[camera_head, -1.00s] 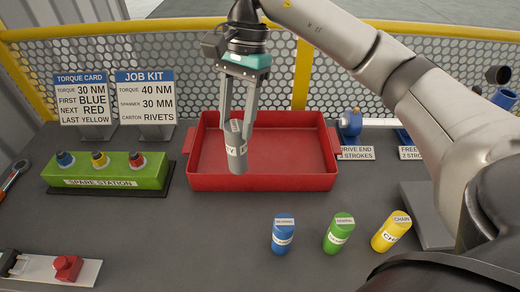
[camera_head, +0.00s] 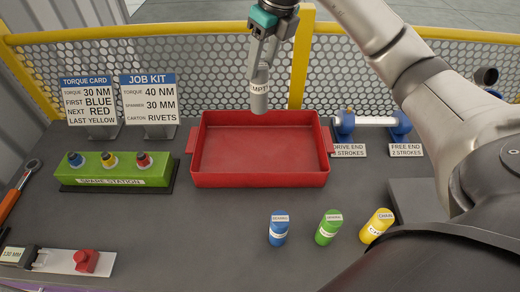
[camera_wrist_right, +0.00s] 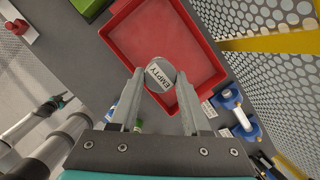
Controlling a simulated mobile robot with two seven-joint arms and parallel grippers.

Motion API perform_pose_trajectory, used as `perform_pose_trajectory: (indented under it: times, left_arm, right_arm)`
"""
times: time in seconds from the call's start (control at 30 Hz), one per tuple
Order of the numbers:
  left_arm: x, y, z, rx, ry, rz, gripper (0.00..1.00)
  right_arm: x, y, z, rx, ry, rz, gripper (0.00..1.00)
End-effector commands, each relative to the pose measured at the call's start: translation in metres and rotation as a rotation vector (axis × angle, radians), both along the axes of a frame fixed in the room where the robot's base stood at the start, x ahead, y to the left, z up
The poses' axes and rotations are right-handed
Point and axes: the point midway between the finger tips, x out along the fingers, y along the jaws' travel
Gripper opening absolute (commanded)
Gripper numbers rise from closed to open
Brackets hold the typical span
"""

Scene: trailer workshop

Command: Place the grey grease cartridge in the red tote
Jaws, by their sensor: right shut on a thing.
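The grey grease cartridge (camera_head: 259,103) has a white label reading EMPTY. My right gripper (camera_head: 261,78) is shut on it and holds it raised, in front of the tote's back rim in the head view. In the right wrist view the cartridge (camera_wrist_right: 160,76) sits between the right fingertips (camera_wrist_right: 160,82), its EMPTY end facing the camera. The red tote (camera_head: 260,181) stands on the bench, empty where I can see inside; its wall also shows behind the cartridge in the wrist view (camera_wrist_right: 205,62). My left gripper (camera_wrist_right: 56,102) appears small at the left of the wrist view, jaws unclear.
Blue (camera_head: 278,229), green (camera_head: 328,228) and yellow (camera_head: 376,226) cartridges stand in front of the tote. A green spare station (camera_head: 116,178) is at left, with two sign cards behind it. A shaft on blue stands (camera_head: 375,121) is at right. Mesh fencing (camera_head: 220,75) runs along the back.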

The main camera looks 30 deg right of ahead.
Motion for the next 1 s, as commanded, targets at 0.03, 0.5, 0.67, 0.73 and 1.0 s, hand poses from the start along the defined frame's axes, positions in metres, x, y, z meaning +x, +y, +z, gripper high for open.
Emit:
perform_pose_trajectory:
  times: [0.03, 0.5, 0.67, 0.73, 1.0]
  left_arm:
    - [0.0, 0.001, 0.001, 0.001, 0.0, 0.0, 0.6]
    - [0.0, 0.002, -0.001, 0.003, 0.0, 0.0, 0.6]
    - [0.0, 0.002, -0.001, 0.003, -0.001, 0.0, 0.6]
    - [0.0, 0.002, -0.001, 0.003, -0.001, 0.001, 0.6]
    - [0.0, 0.002, -0.001, 0.003, -0.001, 0.001, 0.6]
  right_arm:
    - [0.0, -0.001, 0.0, 0.001, 0.001, -0.019, 0.0]
    - [-0.001, -0.002, -0.095, 0.001, 0.008, -0.037, 0.0]
    - [0.0, -0.002, -0.133, 0.003, 0.005, -0.036, 0.0]
    - [0.0, -0.002, -0.144, 0.001, 0.003, -0.036, 0.0]
    - [0.0, -0.002, -0.165, 0.002, 0.003, -0.035, 0.0]
